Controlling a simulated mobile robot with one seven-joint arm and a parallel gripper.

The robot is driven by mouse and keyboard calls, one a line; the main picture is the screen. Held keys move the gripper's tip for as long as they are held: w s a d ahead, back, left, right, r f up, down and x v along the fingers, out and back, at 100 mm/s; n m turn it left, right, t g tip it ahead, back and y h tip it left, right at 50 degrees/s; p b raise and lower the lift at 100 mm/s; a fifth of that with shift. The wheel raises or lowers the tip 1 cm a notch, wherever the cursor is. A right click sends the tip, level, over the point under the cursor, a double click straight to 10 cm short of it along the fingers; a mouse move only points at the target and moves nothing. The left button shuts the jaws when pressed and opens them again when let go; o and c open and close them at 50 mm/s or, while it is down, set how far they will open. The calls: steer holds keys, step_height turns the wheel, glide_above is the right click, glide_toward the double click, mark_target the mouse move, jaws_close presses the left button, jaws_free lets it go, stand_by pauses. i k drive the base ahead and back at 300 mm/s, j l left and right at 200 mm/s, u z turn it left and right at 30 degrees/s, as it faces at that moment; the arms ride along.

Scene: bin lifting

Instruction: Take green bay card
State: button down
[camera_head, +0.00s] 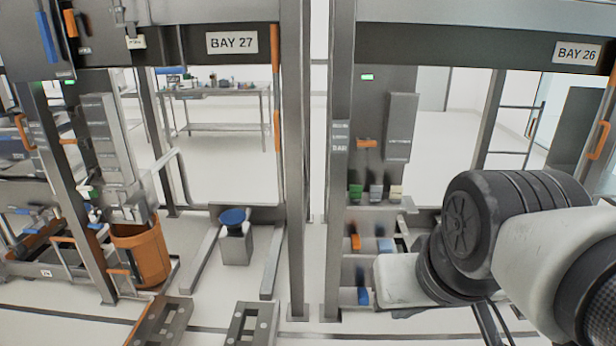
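A small green block-like piece (355,192), which looks like the green bay card, stands at the left end of a small shelf on the BAY 26 post. A grey piece (376,192) and a cream piece (396,192) stand beside it to the right. My arm comes in from the right, and its pale front link (398,282) is below and right of the green piece, apart from it in the picture. My gripper's fingers cannot be made out; the arm's dark joints and pale link cover that area.
Lower shelves hold an orange piece (355,242) and blue pieces (385,245) (363,297), partly behind my arm. An upright post (340,160) stands just left of them. In BAY 27 are an orange bin (140,255) and a blue-topped pedestal (235,240). Open floor lies behind.

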mark_target(355, 191)
steer(key=l+z, duration=0.15)
steer(key=i+l, duration=0.1)
steer(key=i, duration=2.45)
